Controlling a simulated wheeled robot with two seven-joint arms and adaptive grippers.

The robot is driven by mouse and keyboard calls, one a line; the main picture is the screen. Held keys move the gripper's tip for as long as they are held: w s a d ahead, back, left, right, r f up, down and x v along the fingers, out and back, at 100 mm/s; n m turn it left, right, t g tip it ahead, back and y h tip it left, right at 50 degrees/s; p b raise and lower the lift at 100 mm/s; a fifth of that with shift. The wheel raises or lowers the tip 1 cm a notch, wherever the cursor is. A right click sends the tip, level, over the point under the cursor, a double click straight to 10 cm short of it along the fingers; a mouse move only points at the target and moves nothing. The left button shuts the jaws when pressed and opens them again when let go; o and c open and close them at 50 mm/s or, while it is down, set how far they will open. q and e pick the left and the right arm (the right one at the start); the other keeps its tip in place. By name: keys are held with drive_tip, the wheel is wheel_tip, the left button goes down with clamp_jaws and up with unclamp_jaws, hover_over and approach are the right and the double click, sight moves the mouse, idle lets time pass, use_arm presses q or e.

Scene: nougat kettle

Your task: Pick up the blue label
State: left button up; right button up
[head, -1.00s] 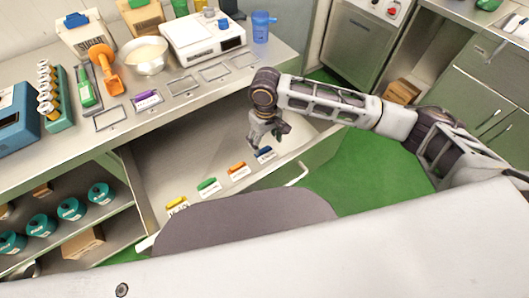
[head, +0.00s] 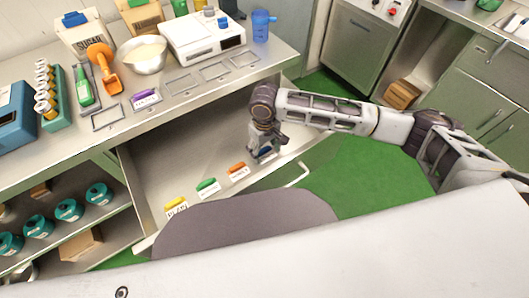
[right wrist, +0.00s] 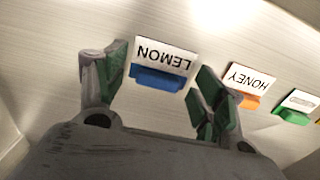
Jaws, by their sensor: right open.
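The blue label (right wrist: 158,78) has a white card reading LEMON and stands in the open drawer. In the right wrist view it lies between the two spread, green-padded fingers of my right gripper (right wrist: 160,92), a little beyond the fingertips, with no visible contact. In the head view my right gripper (head: 264,152) is low over the drawer and largely hides the blue label (head: 267,153). My left gripper is not in view.
The orange HONEY label (right wrist: 245,98) and green label (right wrist: 293,115) stand beside it; a yellow label (head: 176,204) is farther left in the drawer (head: 155,165). A purple label (head: 146,98) lies on the counter above, near empty frames (head: 215,70). The drawer handle (head: 298,174) is in front.

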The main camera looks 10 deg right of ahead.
sight(264, 151)
drive_tip(key=shift+c, duration=0.2)
drive_tip(key=c, duration=0.8)
drive_tip(key=shift+r, duration=0.1)
